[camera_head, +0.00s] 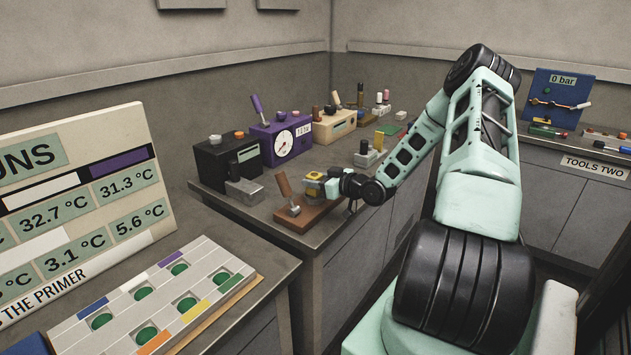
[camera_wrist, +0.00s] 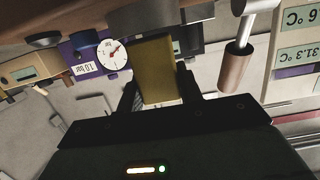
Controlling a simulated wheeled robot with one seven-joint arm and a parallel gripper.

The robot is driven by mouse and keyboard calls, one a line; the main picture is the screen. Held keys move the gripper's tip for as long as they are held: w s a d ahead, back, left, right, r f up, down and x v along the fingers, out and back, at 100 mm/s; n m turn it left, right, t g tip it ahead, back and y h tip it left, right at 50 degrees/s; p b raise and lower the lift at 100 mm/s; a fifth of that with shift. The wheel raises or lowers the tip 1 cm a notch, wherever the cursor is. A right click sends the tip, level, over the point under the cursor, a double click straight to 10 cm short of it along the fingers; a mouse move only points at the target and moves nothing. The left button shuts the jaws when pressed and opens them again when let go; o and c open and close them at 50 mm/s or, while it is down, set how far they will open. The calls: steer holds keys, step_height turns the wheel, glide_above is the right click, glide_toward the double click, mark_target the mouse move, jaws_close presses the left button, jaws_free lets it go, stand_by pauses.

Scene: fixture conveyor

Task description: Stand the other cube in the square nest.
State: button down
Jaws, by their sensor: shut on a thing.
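My gripper (camera_head: 322,184) is at the front edge of the left bench, shut on a yellow cube (camera_head: 314,175). In the wrist view the yellow cube (camera_wrist: 154,70) fills the space between the two fingers (camera_wrist: 157,92). The cube is over or beside a brown wooden base (camera_head: 287,216) that carries a brown-handled lever clamp (camera_head: 284,187). I cannot tell whether the cube touches the base. I cannot make out the square nest; it may be hidden by the cube and gripper. A small yellow block (camera_head: 379,138) stands farther back on the bench.
Close behind are a grey metal block (camera_head: 244,192), a black box (camera_head: 226,166), a purple gauge box (camera_head: 283,142) and a tan box (camera_head: 331,125). The clamp handle rises beside my gripper. A panel with green discs (camera_head: 190,262) lies at lower left.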

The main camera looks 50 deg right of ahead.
steer(key=shift+f+b, duration=0.85)
steer(key=shift+f, duration=0.25)
steer(key=c, duration=1.3)
jaws_free()
steer(key=shift+o, duration=0.2)
steer(key=o, duration=0.6)
steer(key=shift+c, duration=0.2)
steer(key=b+v, duration=0.2)
steer(key=v, duration=1.5)
steer(key=shift+s+r, duration=0.15)
steer(key=shift+r, duration=0.05)
